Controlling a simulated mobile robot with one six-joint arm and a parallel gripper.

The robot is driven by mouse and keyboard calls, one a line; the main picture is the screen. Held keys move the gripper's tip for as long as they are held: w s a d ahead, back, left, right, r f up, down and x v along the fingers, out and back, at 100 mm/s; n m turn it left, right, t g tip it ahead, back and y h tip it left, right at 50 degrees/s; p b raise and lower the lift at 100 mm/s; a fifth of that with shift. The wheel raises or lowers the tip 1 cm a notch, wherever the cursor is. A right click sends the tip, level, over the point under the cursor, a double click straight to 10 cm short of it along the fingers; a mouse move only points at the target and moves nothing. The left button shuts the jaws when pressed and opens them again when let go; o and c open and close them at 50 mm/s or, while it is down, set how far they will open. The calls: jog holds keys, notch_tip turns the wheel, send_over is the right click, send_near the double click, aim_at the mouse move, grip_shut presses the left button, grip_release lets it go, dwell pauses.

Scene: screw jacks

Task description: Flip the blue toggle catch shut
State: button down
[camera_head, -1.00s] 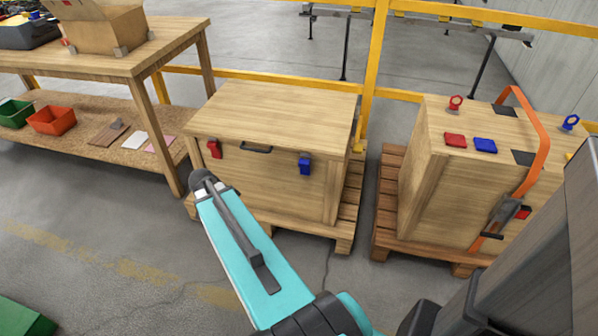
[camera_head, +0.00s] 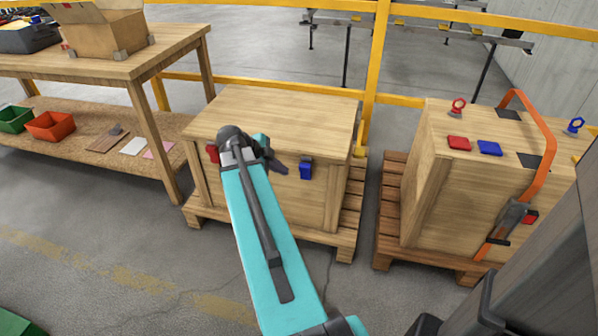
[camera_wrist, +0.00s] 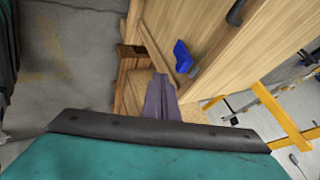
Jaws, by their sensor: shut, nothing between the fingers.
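The blue toggle catch (camera_head: 306,168) is on the upper front face of the wooden crate (camera_head: 285,108), right of centre, near the lid's edge. It also shows in the wrist view (camera_wrist: 184,57) with its blue part angled out from the wood. My gripper (camera_head: 284,168) is in front of the crate, just left of the blue catch in the head view. In the wrist view its shut, empty fingers (camera_wrist: 161,90) point towards the crate, below and left of the catch, with no contact visible. The red catch (camera_head: 212,153) is partly hidden by my arm.
A second crate (camera_head: 425,190) with an orange strap (camera_head: 545,150) stands on a pallet to the right. A wooden workbench (camera_head: 120,65) is at the left. A yellow railing (camera_head: 376,60) runs behind the crates. The floor in front is clear.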

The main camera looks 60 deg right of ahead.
jog(key=shift+f, duration=0.1)
jog(key=s+d+f+b, duration=0.1)
jog(key=d+f, duration=0.6)
jog(key=d, duration=0.2)
jog(key=shift+d, duration=0.3)
dwell(0.4)
